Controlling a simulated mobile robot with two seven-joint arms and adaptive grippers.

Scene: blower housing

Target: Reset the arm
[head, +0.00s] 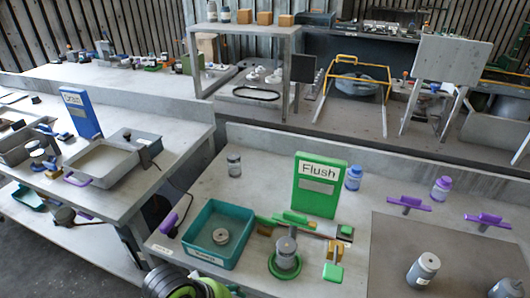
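Neither of my grippers shows clearly in the head view, and I cannot see either fingertip pair. A dark rounded shape with green rings (185,282) stands at the bottom edge, cut off by the frame. I cannot tell what it is. On the near bench (262,178), a teal tray (205,259) holds a small round metal part (221,236). A grey cylindrical part (286,253) sits on a green round base (286,268) to the right of the tray. A green sign reading "Flush" (319,184) stands behind them.
A grey mat (455,243) with a grey jar (424,268) lies at the right. A left bench holds a blue sign (81,113) and a metal tray (103,162).

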